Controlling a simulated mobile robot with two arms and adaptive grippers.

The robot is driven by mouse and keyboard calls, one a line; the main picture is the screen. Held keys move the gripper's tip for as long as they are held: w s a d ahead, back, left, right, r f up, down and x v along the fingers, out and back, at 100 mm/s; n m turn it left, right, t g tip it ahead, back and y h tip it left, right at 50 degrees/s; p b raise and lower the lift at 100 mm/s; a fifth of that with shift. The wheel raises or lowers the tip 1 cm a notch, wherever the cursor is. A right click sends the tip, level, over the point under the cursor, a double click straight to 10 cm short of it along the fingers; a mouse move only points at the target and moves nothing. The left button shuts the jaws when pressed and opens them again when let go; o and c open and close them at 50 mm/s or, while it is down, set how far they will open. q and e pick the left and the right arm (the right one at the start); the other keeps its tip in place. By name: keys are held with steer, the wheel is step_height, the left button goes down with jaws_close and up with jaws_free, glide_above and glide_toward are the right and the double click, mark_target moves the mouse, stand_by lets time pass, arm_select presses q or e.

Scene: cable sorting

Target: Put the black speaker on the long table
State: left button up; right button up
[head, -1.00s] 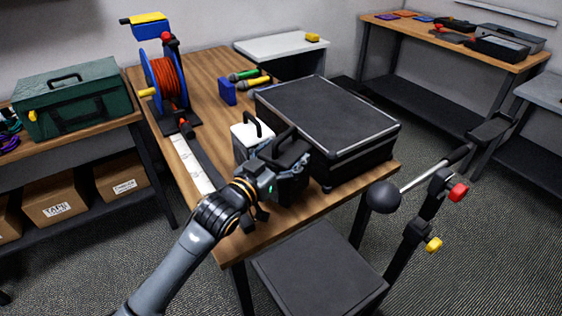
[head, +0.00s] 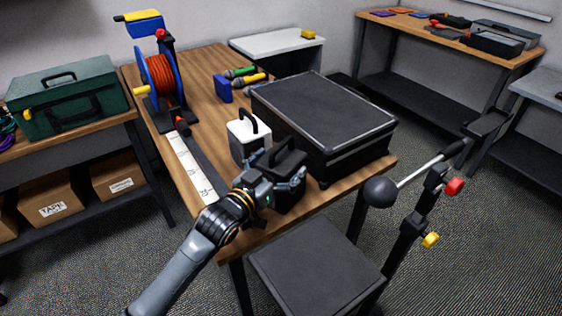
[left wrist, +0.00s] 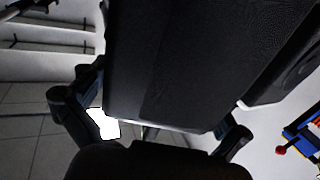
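The black speaker (head: 287,183) is a dark box with a top handle, at the near end of the middle wooden table (head: 213,104). My left gripper (head: 270,190) is shut on it from the near left. In the left wrist view the speaker (left wrist: 190,60) fills the middle, between the two fingers (left wrist: 165,115). Its bottom is partly hidden, so I cannot tell if it touches the tabletop. Another wooden table (head: 459,41) stands at the back right. I cannot tell which table is the long one. My right gripper is not in view.
A white speaker (head: 241,140) stands just behind the black one. A large black case (head: 325,112) is close on its right. A cable reel (head: 158,80) and a white strip (head: 188,166) lie left. A ball-ended stand (head: 381,193) rises at the right.

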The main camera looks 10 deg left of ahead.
arm_select(q)
steer(key=shift+r, duration=0.15)
steer(key=v, duration=1.2)
steer(key=shift+b, duration=0.3)
